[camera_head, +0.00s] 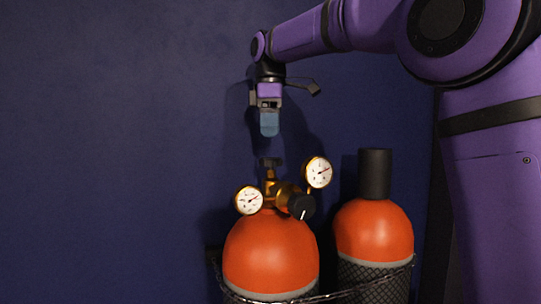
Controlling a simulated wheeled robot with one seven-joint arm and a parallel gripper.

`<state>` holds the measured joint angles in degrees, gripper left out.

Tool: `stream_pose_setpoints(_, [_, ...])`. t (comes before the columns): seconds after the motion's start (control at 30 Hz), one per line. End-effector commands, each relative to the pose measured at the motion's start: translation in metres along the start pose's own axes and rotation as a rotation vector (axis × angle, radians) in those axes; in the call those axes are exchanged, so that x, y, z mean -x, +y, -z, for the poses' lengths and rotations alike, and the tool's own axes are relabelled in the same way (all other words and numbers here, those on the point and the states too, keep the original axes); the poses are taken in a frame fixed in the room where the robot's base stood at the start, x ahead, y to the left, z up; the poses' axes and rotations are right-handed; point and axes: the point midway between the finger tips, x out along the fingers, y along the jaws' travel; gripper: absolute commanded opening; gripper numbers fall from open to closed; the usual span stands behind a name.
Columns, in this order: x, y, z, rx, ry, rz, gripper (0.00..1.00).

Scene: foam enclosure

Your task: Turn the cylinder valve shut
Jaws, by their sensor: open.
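The cylinder valve (271,163) is a small dark handwheel on top of a brass stem, above the left orange cylinder (270,255). A brass regulator (285,192) with two white round gauges and a black knob (302,207) sits just below it. My gripper (269,130) hangs from my purple arm, pointing down almost straight above the valve. It is open, with a clear gap between its blue-grey fingertips and the handwheel. The view is nearly edge-on, so the space between the fingers is hidden.
A second orange cylinder (374,234) with a tall black cap (374,174) stands close on the right. A chain or band (345,292) runs across both cylinders. The dark blue wall (120,150) is close behind. The space left of the cylinders is clear.

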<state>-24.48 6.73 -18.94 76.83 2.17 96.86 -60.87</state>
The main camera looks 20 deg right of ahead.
Motion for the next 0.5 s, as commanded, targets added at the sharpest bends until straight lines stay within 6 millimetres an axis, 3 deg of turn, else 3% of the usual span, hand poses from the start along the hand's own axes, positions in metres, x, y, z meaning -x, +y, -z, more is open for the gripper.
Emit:
stream_pose_setpoints(0.2, [-0.038,-0.001,0.000,0.000,0.000,0.001,0.82])
stream_pose_setpoints(0.5, [-0.063,0.000,0.000,-0.001,0.001,-0.001,0.82])
